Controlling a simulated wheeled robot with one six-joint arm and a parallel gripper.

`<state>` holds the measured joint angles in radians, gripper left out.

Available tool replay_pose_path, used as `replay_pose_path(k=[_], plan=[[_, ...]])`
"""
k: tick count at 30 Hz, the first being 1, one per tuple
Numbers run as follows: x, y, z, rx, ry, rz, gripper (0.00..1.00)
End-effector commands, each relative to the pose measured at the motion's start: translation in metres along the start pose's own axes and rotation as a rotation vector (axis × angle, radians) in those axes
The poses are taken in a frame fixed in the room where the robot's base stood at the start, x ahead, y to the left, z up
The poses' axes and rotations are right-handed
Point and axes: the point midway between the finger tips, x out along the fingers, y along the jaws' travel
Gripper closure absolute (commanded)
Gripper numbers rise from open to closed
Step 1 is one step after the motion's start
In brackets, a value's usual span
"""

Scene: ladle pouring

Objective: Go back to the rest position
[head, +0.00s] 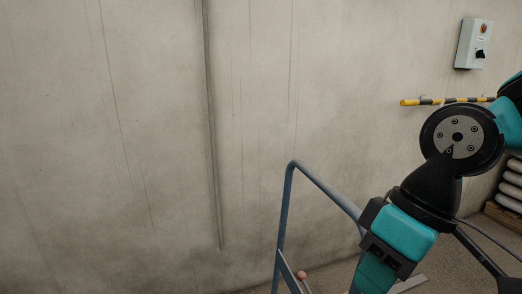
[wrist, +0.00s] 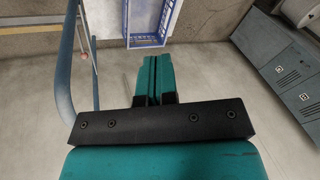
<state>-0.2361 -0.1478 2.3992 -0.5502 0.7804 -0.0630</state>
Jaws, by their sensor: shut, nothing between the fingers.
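My gripper (wrist: 154,68) shows in the wrist view with its two teal fingers together and nothing between them. It is over bare floor, apart from the things around it. In the head view my teal and black arm fills the right side, and the fingertips are not clearly visible there. No ladle shows in either view.
A blue-grey metal rail (head: 283,215) stands close to my arm and also shows in the wrist view (wrist: 62,70). A blue crate (wrist: 127,30) lies beyond the fingers. Grey cabinets (wrist: 285,70) stand at right. A control box (head: 474,43) hangs on the concrete wall (head: 120,120).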

Motion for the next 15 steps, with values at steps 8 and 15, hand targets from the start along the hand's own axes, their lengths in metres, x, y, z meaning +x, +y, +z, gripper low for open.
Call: replay_pose_path(k=[8, 15], plan=[[0.039, -0.004, 0.049, 0.077, 0.038, 0.045, 1.00], [0.005, -0.016, 0.044, 0.085, 0.039, 0.047, 1.00]])
